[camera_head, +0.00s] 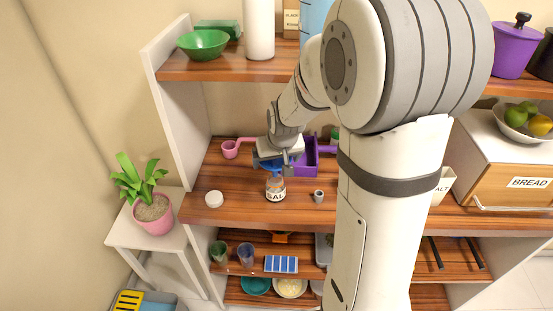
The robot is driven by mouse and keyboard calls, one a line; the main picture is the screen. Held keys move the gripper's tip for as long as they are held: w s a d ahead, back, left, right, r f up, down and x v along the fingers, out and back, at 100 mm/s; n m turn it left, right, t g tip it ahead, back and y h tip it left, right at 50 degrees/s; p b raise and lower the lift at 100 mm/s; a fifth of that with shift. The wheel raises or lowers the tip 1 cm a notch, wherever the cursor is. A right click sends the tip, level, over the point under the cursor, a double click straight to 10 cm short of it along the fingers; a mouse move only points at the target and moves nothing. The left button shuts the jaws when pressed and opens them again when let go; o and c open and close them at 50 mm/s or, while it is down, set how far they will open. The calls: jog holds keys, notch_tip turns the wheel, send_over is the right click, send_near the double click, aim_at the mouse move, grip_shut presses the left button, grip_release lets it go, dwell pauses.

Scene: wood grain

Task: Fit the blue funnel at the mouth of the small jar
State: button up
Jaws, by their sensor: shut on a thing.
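The blue funnel (267,165) shows in the head view just under my gripper (281,164), which is shut on it and partly hides it. The small jar (275,188), clear with a white label reading "SAL", stands upright on the wooden shelf. The funnel is over the jar's mouth in the picture. I cannot tell whether the funnel's spout is in the mouth or a little above it.
A white round lid (213,199) lies left of the jar and a small grey cup (319,196) stands right. A pink cup (230,150) and a purple bin (306,158) stand behind. The upper shelf (225,70) overhangs the back. The shelf's front left is mostly clear.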

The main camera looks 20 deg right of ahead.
aim_at(279, 162)
jog(key=shift+f+b, duration=1.4)
jog(key=shift+f, duration=0.1)
jog(key=o, duration=0.7)
jog(key=shift+o, duration=0.2)
jog(key=shift+r, duration=0.1)
jog(key=v, duration=0.7)
jog(key=shift+r+b, duration=0.1)
jog(key=shift+b, duration=0.25)
jog(key=shift+s+r, duration=0.2)
